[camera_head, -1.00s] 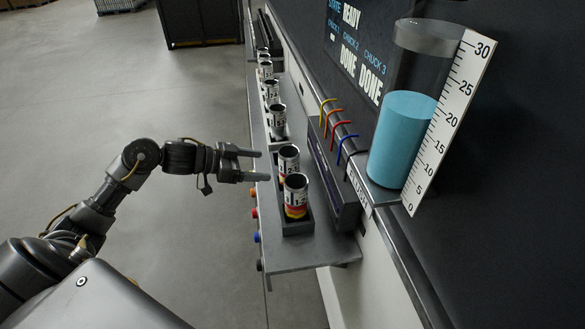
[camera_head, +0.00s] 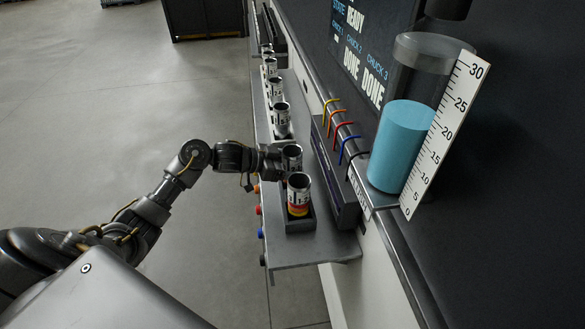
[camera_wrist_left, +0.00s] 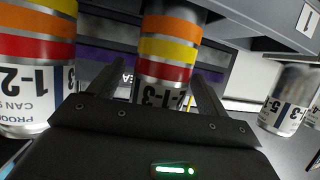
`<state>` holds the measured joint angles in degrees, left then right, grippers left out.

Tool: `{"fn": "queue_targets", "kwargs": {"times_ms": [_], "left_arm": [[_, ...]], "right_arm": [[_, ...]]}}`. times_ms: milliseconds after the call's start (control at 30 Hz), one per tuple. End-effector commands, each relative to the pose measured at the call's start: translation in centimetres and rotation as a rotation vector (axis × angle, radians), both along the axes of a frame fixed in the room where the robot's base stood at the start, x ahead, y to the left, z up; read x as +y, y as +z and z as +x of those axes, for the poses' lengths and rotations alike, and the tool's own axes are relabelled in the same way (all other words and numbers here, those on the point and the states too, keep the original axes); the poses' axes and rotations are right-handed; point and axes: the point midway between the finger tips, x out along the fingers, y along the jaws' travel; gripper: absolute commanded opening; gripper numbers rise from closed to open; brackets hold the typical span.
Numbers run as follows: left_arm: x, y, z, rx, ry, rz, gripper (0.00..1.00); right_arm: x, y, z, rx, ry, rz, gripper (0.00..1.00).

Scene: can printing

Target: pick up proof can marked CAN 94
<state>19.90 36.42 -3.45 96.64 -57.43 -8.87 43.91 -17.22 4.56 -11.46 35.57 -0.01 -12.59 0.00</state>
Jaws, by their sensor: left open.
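Two printed cans with white labels and coloured bands stand upright in a dark holder (camera_head: 311,222) at the shelf's near end. My left gripper (camera_head: 283,160) is open at the farther of the two cans (camera_head: 292,155), with its fingers either side of it. In the left wrist view that can (camera_wrist_left: 166,62) shows orange, yellow and red bands between the fingertips (camera_wrist_left: 165,82). The nearer can (camera_head: 298,190) stands beside it and also shows in the left wrist view (camera_wrist_left: 28,75), with part of "PROOF CAN" on it. Neither can's full number is legible. My right gripper is out of view.
More cans (camera_head: 280,118) stand in a row farther along the grey shelf (camera_head: 310,252). Coloured buttons line the shelf's edge. A cylinder of blue liquid (camera_head: 400,145) with a scale, coloured hoses and a status screen (camera_head: 358,50) are on the right. Floor to the left is clear.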

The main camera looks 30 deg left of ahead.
Motion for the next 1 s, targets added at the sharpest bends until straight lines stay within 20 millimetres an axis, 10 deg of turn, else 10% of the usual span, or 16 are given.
{"fn": "queue_targets", "kwargs": {"times_ms": [200,567,1000], "left_arm": [[0.0,-0.1,0.0,0.0,0.001,0.0,0.77],[0.0,-0.1,0.0,0.0,0.001,0.0,0.3],[0.0,1.0,0.1,-0.004,0.0,0.001,0.3]], "right_arm": [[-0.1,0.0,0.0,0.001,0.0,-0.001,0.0],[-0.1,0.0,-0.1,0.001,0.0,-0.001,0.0],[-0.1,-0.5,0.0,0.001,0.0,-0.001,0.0]]}}
